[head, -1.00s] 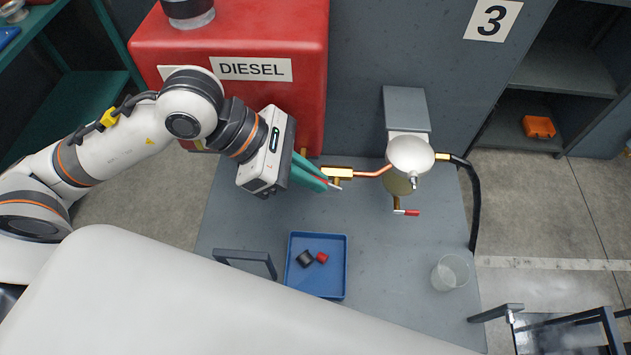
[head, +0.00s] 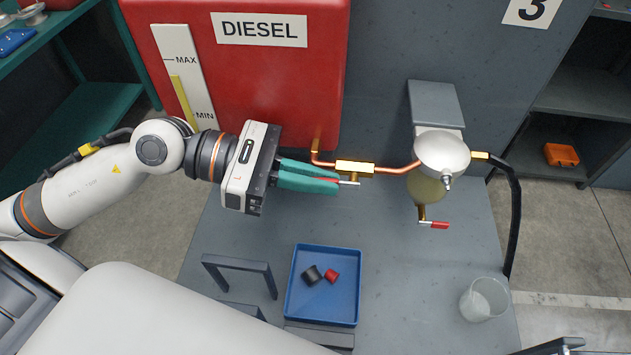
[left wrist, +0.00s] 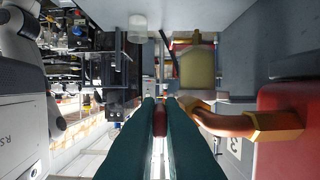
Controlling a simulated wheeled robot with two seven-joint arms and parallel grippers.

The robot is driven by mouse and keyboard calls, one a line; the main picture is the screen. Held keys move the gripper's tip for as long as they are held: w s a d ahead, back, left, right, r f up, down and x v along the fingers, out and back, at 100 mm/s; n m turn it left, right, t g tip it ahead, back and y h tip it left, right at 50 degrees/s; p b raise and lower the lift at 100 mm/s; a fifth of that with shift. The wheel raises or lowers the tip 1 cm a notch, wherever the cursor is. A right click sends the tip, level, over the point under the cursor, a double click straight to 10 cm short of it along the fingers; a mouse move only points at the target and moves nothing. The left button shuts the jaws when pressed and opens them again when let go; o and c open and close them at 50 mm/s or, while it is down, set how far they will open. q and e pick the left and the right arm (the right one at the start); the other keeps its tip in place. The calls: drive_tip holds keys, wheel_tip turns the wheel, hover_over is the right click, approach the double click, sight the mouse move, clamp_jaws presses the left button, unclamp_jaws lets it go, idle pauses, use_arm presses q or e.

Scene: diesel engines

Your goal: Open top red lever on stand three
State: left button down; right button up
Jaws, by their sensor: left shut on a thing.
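The top red lever (head: 326,180) sits below the brass valve (head: 355,168) on the copper fuel line, beside the red tank. My left gripper (head: 335,182) comes in from the left and is shut on this lever. Its green fingers hide much of the red handle; the metal end shows past the fingertips. In the left wrist view the red handle (left wrist: 160,121) lies between the two fingers. A second red lever (head: 434,225) sits under the filter bowl (head: 427,187), apart from my gripper. My right gripper is not in view.
The red diesel tank (head: 290,90) stands close behind my left gripper. A blue tray (head: 322,311) with a black and a red cap lies on the grey table. A clear beaker (head: 484,299) stands at right. A black hose (head: 515,215) hangs beside the table.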

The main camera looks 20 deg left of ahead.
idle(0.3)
use_arm(q)
drive_tip(key=c, duration=1.8)
unclamp_jaws()
drive_tip(key=shift+c, duration=0.2)
drive_tip(key=shift+a, duration=0.15)
drive_tip(key=b+v, duration=0.3)
drive_tip(key=v, duration=0.8)
drive_tip(key=shift+s+a, duration=0.2)
drive_tip(key=shift+a, duration=0.15)
